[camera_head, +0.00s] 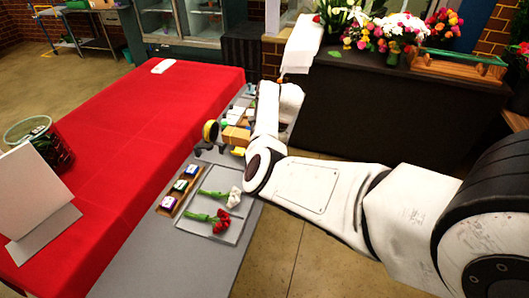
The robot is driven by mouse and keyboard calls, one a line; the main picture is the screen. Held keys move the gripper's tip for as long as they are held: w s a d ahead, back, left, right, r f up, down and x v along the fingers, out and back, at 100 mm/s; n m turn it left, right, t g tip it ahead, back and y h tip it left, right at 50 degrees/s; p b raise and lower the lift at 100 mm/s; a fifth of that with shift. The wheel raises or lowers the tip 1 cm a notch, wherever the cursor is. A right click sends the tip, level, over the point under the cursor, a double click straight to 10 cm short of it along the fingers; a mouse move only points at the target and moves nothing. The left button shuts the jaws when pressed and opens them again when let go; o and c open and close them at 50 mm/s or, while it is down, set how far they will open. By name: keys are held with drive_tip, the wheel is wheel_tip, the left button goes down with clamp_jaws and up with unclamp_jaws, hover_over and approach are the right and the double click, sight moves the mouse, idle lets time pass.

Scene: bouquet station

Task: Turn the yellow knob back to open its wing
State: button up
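A round yellow-rimmed disc with a dark side (210,130) stands upright on the grey bench, left of a tan wooden block (236,135). A small yellow piece (238,151) lies at the near side of the block. I cannot tell which of the two is the yellow knob, and no wing can be made out. My white arm reaches in from the right and bends away at the elbow beside the block.
A tray (239,230) with red and white flowers and a wooden rack (182,191) of small labelled boxes occupy the near bench. A red-covered table (150,125) runs along the left. A dark flower counter (390,110) stands behind my arm. Small items clutter the far bench.

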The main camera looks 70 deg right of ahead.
drive_tip(key=shift+w, duration=0.1)
idle(0.3)
drive_tip(key=o, duration=1)
drive_tip(key=shift+o, duration=0.2)
drive_tip(key=v, duration=1.1)
drive_tip(key=shift+f, duration=0.1)
